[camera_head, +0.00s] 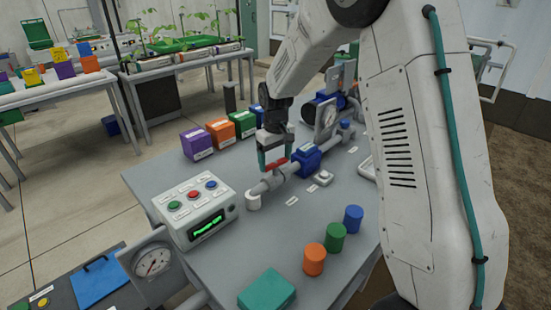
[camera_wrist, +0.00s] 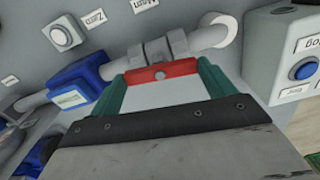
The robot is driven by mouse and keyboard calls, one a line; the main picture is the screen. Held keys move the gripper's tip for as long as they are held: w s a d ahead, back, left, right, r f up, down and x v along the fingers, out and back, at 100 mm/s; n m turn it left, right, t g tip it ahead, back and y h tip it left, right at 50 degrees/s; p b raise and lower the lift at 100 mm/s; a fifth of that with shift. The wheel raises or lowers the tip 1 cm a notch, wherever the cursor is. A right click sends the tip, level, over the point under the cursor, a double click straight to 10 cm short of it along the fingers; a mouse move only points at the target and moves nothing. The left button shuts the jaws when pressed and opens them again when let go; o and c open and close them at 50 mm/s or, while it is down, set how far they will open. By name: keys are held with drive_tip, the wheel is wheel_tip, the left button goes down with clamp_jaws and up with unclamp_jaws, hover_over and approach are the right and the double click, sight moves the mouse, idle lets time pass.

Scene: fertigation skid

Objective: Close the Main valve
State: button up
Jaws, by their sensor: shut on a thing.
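The Main valve's red handle (camera_head: 276,164) sits on a grey pipe (camera_head: 262,187) on the bench. My gripper (camera_head: 274,158) reaches down from above, its green fingers shut on the red handle. In the wrist view the handle (camera_wrist: 160,83) lies between the two green fingers (camera_wrist: 163,92), with the grey valve body (camera_wrist: 165,47) just beyond it. An upside-down "Main" label (camera_wrist: 145,4) lies beside the pipe. The handle's exact angle to the pipe is hard to tell, as the fingers cover its ends.
A blue meter (camera_head: 307,160) sits on the same pipe. A control box (camera_head: 197,212) with buttons and a green screen stands at the left. Orange (camera_head: 314,259), green (camera_head: 335,237) and blue (camera_head: 353,219) cylinders stand at the front right. Coloured boxes (camera_head: 220,131) line the back edge.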

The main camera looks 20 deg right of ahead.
sight(275, 162)
drive_tip(key=m, duration=1.3)
drive_tip(key=shift+m, duration=1.8)
drive_tip(key=o, duration=0.9)
wheel_tip(275, 162, up, 8)
drive_tip(key=shift+f, duration=0.1)
